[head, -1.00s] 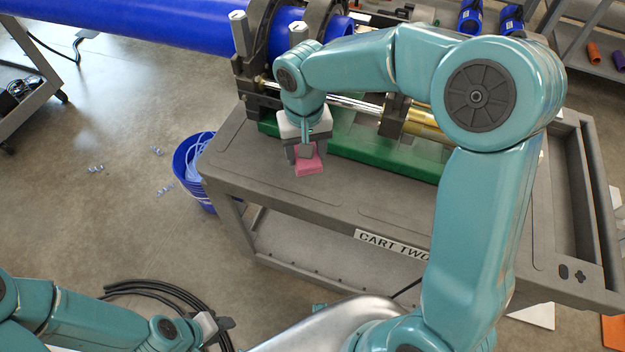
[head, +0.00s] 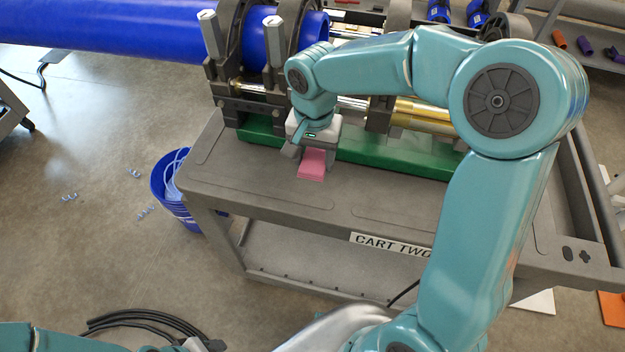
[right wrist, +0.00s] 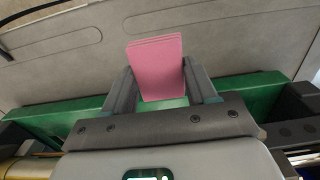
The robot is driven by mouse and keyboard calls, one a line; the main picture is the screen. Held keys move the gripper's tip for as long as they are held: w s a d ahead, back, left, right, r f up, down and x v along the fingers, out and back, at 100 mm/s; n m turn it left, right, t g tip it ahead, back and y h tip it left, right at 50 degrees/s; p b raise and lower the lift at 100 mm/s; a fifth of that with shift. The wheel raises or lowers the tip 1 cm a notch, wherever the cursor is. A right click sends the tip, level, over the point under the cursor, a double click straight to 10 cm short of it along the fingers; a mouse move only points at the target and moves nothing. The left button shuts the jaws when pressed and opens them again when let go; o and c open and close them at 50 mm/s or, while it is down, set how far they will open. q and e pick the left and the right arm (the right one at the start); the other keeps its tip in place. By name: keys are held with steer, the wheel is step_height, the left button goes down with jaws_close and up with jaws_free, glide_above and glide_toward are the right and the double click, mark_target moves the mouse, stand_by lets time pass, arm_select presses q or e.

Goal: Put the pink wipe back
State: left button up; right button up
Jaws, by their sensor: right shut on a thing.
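The pink wipe (head: 312,166) is a small flat folded pad, held by my right gripper (head: 314,155) over the top of the grey cart (head: 255,190), in front of the green base. In the right wrist view the wipe (right wrist: 158,66) stands between the two dark fingers, which are closed on its sides. I cannot tell whether the wipe touches the cart top. My left gripper (head: 205,345) shows only in part at the bottom edge of the head view, and its jaws are not clear.
The green base (head: 400,155) of the fusion machine runs along the back of the cart, with the blue pipe (head: 120,35) above at left. A blue bucket (head: 172,190) stands on the floor by the cart's left end. The cart top left of the wipe is clear.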

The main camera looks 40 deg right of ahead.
mark_target(314, 160)
step_height(314, 160, down, 9)
steer(key=shift+r, duration=0.2)
steer(key=shift+f, duration=0.1)
steer(key=o, duration=1)
step_height(314, 160, up, 12)
steer(key=shift+r, duration=0.2)
steer(key=shift+s+f, duration=0.1)
